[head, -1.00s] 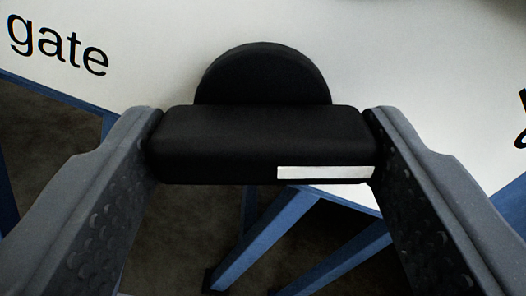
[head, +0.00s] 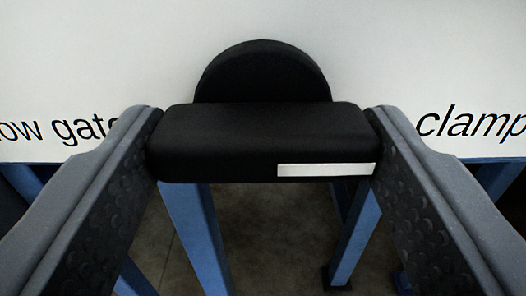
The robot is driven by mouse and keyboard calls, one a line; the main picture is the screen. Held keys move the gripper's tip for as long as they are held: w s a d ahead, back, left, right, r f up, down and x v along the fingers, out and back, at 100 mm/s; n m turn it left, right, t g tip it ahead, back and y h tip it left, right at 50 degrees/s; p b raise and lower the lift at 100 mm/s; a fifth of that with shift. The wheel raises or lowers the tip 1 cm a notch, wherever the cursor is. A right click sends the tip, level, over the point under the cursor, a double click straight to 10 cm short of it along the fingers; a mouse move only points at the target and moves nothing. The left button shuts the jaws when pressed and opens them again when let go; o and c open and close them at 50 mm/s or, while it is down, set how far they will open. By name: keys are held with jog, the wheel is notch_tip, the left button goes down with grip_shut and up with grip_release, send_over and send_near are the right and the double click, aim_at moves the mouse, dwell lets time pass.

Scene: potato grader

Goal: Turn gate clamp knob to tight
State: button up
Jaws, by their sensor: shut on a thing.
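The gate clamp knob is a black bar handle (head: 235,150) in front of a round black base (head: 265,72), in the middle of the head view. A white mark (head: 326,170) sits on the right part of the bar's front face. My gripper (head: 262,145) is shut on the bar, one grey finger at each end. The round base lies against a white panel (head: 420,60). Lettering on the panel reads "ow gate" (head: 60,130) on the left, partly covered by my left finger, and "clamp" (head: 470,123) on the right, cut by the frame edge.
Blue frame legs (head: 195,235) stand below the panel's lower edge, with another blue leg (head: 355,240) to the right. Brown-grey floor (head: 270,245) shows between them. The space directly around the bar is clear.

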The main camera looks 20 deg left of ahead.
jog(key=shift+d+f, duration=0.1)
jog(key=shift+f, duration=0.1)
jog(key=o, duration=1)
jog(key=shift+r, duration=0.1)
jog(key=shift+p+v, duration=0.45)
jog(key=shift+v, duration=6.4)
